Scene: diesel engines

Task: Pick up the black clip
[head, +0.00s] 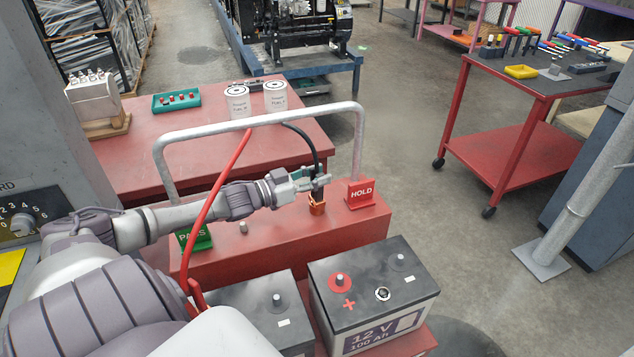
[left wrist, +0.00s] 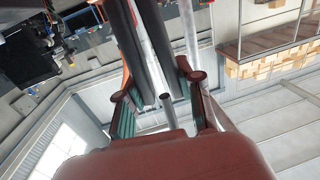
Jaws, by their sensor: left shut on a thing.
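The black clip (head: 319,181) is at the right end of the red cart's top, just left of the red HOLD sign. A black cable arcs up from it to the rail, and copper-coloured jaws (head: 316,205) show below it. My left gripper (head: 312,184) is shut on the black clip, partly covering it. In the left wrist view, long dark parts of the black clip (left wrist: 148,50) run between the two fingers of my left gripper (left wrist: 160,95). My right gripper is not in view.
A grey rail (head: 260,121) arches over the red cart (head: 270,242). A red cable (head: 212,200) hangs from it across my left arm. The HOLD sign (head: 361,194) stands close right of the gripper. A 12 V battery (head: 365,290) is in front. White filters (head: 238,103) stand behind.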

